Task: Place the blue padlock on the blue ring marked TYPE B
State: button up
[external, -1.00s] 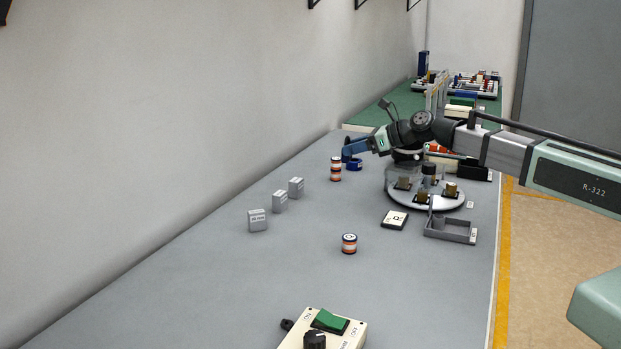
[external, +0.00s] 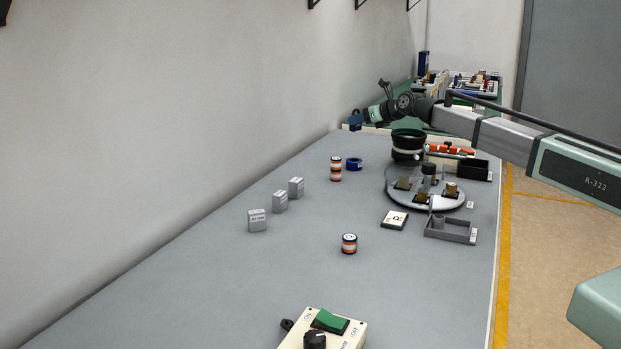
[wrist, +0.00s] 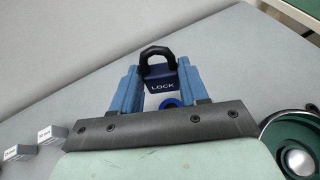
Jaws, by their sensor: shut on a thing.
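The blue padlock (wrist: 162,84) shows in the wrist view as a dark blue body lettered LOCK with a black shackle. My gripper (wrist: 157,80) is shut on it, a light blue finger on each side. In the external view my gripper (external: 355,120) is raised well above the table at the back left. A blue ring (external: 354,163) lies on the table below it, beside a stack of striped cans. Part of a blue ring (wrist: 172,103) shows beyond the padlock in the wrist view. No TYPE B marking is readable.
The striped stack (external: 336,169) stands just left of the ring. A dark green bowl feeder (external: 408,143) and a round grey plate (external: 399,200) with several blocks are to the right. Grey boxes (external: 280,201) stand at left. The table's front left is clear.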

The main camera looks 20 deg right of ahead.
jog(key=shift+f, duration=0.15)
jog(key=shift+f, duration=4.85)
jog(key=shift+f, duration=0.15)
jog(key=o, duration=1.1)
jog(key=v, duration=1.2)
jog(key=shift+a+r, duration=0.1)
jog(key=shift+r, duration=0.15)
